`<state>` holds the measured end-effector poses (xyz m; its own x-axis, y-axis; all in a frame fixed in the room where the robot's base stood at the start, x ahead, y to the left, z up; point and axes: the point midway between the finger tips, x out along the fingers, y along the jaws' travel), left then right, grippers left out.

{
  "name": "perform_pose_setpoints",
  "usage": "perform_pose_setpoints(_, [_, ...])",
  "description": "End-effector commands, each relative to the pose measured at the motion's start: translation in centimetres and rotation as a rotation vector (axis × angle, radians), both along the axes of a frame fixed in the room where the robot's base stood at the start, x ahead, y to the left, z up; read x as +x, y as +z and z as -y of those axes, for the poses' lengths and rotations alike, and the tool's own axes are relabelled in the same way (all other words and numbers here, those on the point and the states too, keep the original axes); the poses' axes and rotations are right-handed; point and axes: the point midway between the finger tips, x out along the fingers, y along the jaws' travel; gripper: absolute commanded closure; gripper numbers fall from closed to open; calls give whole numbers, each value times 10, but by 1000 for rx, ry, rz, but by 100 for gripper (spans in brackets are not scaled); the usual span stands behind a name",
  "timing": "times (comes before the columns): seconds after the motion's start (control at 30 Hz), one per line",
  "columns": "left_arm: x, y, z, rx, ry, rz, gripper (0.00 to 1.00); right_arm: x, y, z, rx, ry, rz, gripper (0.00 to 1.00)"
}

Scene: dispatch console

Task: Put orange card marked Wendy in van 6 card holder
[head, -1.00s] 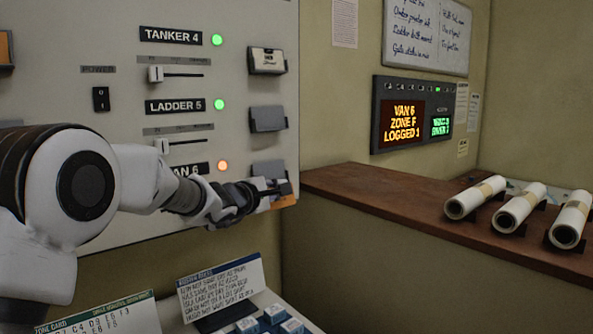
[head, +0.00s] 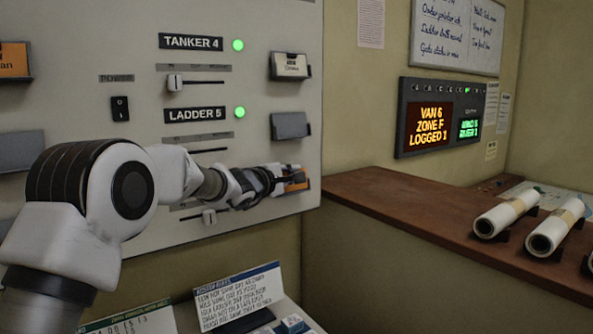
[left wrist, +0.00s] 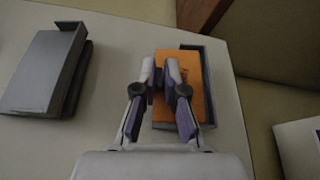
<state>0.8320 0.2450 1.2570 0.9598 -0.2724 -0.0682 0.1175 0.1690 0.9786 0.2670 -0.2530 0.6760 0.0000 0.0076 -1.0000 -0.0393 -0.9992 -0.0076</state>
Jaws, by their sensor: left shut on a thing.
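The orange card (head: 299,185) is at the van 6 card holder on the lower right of the grey panel. In the left wrist view the card (left wrist: 190,70) lies within the grey edges of the van 6 holder (left wrist: 209,85); whether it is fully seated I cannot tell. My left gripper (head: 280,178) is at the holder, shut on the card; its fingers (left wrist: 165,65) show over the card's left part. The name on the card is not readable. My gripper and arm hide the VAN 6 label and most of the holder. My right gripper is not in view.
The empty-looking Ladder 5 holder (head: 290,126) is just above; the Tanker 4 holder (head: 289,66) has a white card. Another orange card (head: 14,62) is at far left. A slider knob (head: 209,217) is under my arm. A brown counter (head: 400,210) with white rolls (head: 506,214) stands right.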

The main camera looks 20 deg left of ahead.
Motion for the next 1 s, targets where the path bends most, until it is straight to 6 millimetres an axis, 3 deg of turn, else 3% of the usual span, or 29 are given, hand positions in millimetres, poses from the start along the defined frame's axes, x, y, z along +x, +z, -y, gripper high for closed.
perform_pose_setpoints(0.17, [0,0,0,0,0,-1,100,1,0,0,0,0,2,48])
perform_pose_setpoints(0.27, [0,0,0,0,0,-1,65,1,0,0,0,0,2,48])
perform_pose_setpoints(0.3, [0,0,0,0,0,-1,61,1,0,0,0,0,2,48])
perform_pose_setpoints(0.67, [-6,0,-2,1,0,-2,61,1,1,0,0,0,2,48])
perform_pose_setpoints(0.77, [-20,2,-7,-3,0,-2,61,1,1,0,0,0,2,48])
perform_pose_setpoints(1.0, [-80,6,-24,-5,0,-1,61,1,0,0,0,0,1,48])
